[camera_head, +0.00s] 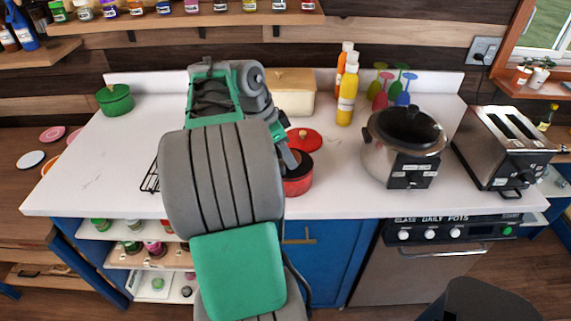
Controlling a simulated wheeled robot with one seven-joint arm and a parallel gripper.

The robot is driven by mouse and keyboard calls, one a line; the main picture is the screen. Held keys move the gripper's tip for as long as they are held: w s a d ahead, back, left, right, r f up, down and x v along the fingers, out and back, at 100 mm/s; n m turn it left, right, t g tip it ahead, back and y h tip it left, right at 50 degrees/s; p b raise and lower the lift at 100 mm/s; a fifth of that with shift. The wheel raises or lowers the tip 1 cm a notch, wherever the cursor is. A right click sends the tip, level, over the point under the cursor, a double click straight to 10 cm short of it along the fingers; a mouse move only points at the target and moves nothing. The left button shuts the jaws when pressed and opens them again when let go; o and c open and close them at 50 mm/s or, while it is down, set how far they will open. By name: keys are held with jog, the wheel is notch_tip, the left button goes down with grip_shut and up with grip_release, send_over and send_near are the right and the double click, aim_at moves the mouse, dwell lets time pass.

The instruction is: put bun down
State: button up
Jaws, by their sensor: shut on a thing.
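My gripper (289,155) is partly hidden behind my own arm, which fills the middle of the view. The part of it that shows is over the left side of a red pot (298,184) with a dark opening, near the counter's front edge. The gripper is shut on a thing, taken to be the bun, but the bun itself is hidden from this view. A red lid (304,139) lies on the counter just behind the pot.
A black wire rack (150,180) shows left of my arm. A green pot (115,100), cream bin (293,92), sauce bottles (347,95), steel cooker (404,145) and toaster (503,148) stand around. The white counter (95,165) is clear at left.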

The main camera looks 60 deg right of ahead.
aim_at(286, 174)
jog(key=f, duration=0.1)
jog(key=d+f, duration=0.1)
jog(key=f, duration=0.2)
jog(key=shift+w+d+f, duration=0.2)
jog(key=shift+w+f, duration=0.05)
jog(key=shift+w, duration=0.1)
jog(key=shift+f, duration=0.1)
jog(key=shift+f+b, duration=0.3)
jog(key=shift+f, duration=0.15)
jog(key=o, duration=1.3)
jog(key=shift+r, duration=0.1)
jog(key=shift+o, duration=0.2)
